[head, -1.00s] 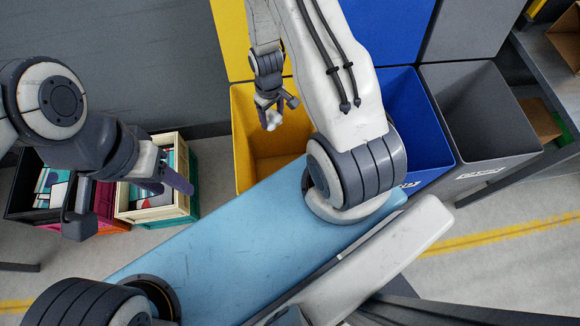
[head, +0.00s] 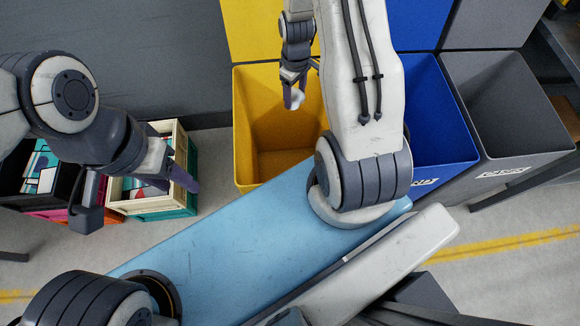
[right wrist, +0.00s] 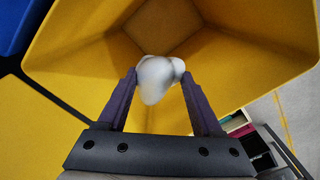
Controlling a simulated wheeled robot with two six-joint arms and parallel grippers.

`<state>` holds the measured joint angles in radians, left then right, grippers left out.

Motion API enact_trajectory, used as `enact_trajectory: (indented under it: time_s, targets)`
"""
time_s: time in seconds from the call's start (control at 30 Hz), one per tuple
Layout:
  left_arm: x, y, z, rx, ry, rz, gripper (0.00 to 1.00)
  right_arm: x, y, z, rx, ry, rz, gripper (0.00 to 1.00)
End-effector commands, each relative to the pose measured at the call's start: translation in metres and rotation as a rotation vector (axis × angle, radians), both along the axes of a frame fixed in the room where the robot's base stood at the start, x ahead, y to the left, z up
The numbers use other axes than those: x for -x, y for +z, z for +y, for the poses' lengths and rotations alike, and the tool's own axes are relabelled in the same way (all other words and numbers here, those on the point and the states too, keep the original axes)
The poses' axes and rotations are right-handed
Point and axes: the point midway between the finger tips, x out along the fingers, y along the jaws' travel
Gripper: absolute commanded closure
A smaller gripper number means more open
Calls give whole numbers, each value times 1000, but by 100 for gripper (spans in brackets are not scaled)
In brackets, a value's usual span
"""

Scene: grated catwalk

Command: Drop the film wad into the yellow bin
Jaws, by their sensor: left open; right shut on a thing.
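The film wad (right wrist: 158,78) is a small whitish, crumpled lump in the right wrist view. It also shows as a pale spot in the head view (head: 297,99). My right gripper (head: 293,97) is shut on it, with a purple finger on each side in the right wrist view (right wrist: 160,88). The yellow bin (head: 241,140) is open-topped and stands at the back, left of the blue bin. The gripper and wad are over its opening, and its interior fills much of the right wrist view (right wrist: 90,50). My left gripper (head: 140,200) is open and empty at the left, above the crates.
A blue bin (head: 440,115) and a grey bin (head: 510,110) stand right of the yellow one. A cream crate (head: 150,205) and a dark crate (head: 25,185) with colourful flat items sit at the left. Grey floor lies between crates and yellow bin.

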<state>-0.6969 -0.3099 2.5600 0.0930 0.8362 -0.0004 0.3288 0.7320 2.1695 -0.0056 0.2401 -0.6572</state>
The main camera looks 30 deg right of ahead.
Motion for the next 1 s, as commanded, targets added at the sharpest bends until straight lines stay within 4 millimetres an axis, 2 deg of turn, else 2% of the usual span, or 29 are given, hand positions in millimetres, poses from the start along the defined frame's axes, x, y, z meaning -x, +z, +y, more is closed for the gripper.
enact_trajectory:
  time_s: [0.23, 0.27, 0.3, 0.33, 0.57, 0.67, 0.77, 1.0]
  targets:
    - [0, 0, 0, 0, 0, 0, 50, 0, 0, 0, 0, 1, 0, 85]
    - [0, 0, 0, 0, 0, 0, 50, 0, 0, 0, 0, 1, 0, 22]
    - [0, 0, 0, 0, 0, 0, 50, 0, 0, 0, 0, 1, 0, 6]
    - [0, 0, 0, 0, 0, 0, 50, 0, 0, 0, 0, 1, 0, 0]
    - [0, 0, 0, 0, 0, 0, 50, 0, 0, 0, 0, 0, 0, 0]
    - [0, 0, 0, 0, 0, 0, 50, -1, 6, 0, 1, 0, -3, 0]
    - [0, 1, 0, 0, 0, 0, 50, -1, 21, 0, 2, 0, -5, 0]
    - [0, 3, 0, 0, 0, 0, 50, -2, 70, 0, 2, 0, -6, 0]
